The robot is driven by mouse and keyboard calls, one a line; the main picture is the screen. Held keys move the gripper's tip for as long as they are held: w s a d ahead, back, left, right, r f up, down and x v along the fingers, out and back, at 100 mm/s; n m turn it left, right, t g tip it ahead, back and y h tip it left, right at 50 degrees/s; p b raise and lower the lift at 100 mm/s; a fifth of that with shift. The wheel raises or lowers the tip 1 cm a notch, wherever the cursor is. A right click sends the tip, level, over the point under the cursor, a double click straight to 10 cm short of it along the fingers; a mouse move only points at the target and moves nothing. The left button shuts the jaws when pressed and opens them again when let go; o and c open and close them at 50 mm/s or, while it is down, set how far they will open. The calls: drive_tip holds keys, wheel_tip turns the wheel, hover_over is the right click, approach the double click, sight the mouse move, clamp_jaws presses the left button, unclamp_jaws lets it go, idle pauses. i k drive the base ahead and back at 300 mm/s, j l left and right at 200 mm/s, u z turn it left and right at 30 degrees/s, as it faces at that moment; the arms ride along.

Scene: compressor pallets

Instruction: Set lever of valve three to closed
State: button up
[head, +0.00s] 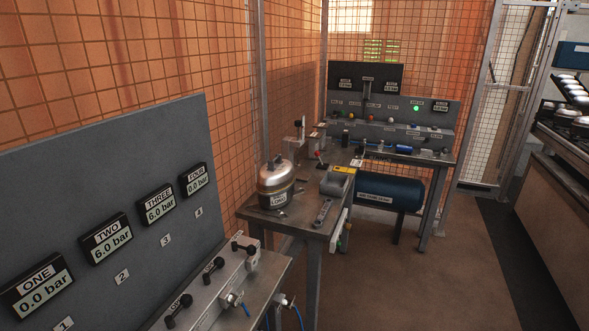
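Three black levers show on the grey valve block (232,262) at the bottom: a near one (178,311), a middle one (213,269) and a far one (243,248). The near and middle levers point along the block; the far one lies more across it. I cannot tell which belongs to valve three, as their labels are unreadable and the block's near end is cut off. On the panel above, the display THREE (158,206) reads 6.0 bar. My gripper is not in view.
Displays ONE (38,285) and FOUR (194,181) read 0.0 bar; TWO (107,239) reads 6.0 bar. A metal bench (300,226) with a silver compressor (277,187) stands beyond the block. A blue tank (389,192) sits behind it. The floor at right is clear.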

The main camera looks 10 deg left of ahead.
sight(219, 263)
drive_tip(key=u, duration=1.25)
drive_tip(key=i+l+z, duration=0.15)
drive_tip(key=l, duration=0.2)
drive_tip(key=i+l+z, duration=0.2)
drive_tip(key=l, duration=0.15)
drive_tip(key=l+z, duration=0.15)
drive_tip(key=l, duration=0.2)
